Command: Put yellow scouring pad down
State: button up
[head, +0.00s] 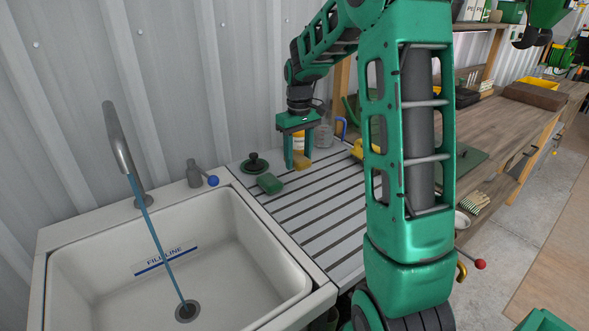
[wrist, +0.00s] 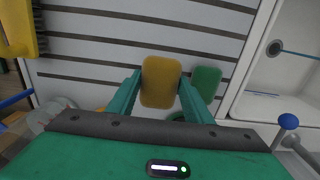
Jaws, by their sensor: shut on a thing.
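My gripper (head: 299,160) is over the slatted draining board (head: 315,205) beside the sink. It is shut on the yellow scouring pad (head: 302,161). In the wrist view the yellow pad (wrist: 161,82) sits between the two green fingers (wrist: 160,92). I cannot tell whether the pad touches the board. A green pad (head: 270,184) lies on the board to the left of my gripper, and it also shows in the wrist view (wrist: 205,83), just right of the yellow pad.
A white sink (head: 320,283) with running water is at the left. A dark round-knobbed object (head: 254,164) stands behind the green pad. A clear bottle (head: 324,134) and a yellow object (head: 361,150) are right of my gripper. The board's front slats are clear.

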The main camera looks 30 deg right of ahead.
aim_at(296, 176)
jog(key=shift+w+d+f, duration=0.3)
jog(key=shift+w+f, duration=0.35)
jog(key=shift+w, duration=0.25)
jog(key=shift+f, duration=1.95)
jog(key=o, duration=1.3)
jog(key=shift+f, duration=0.1)
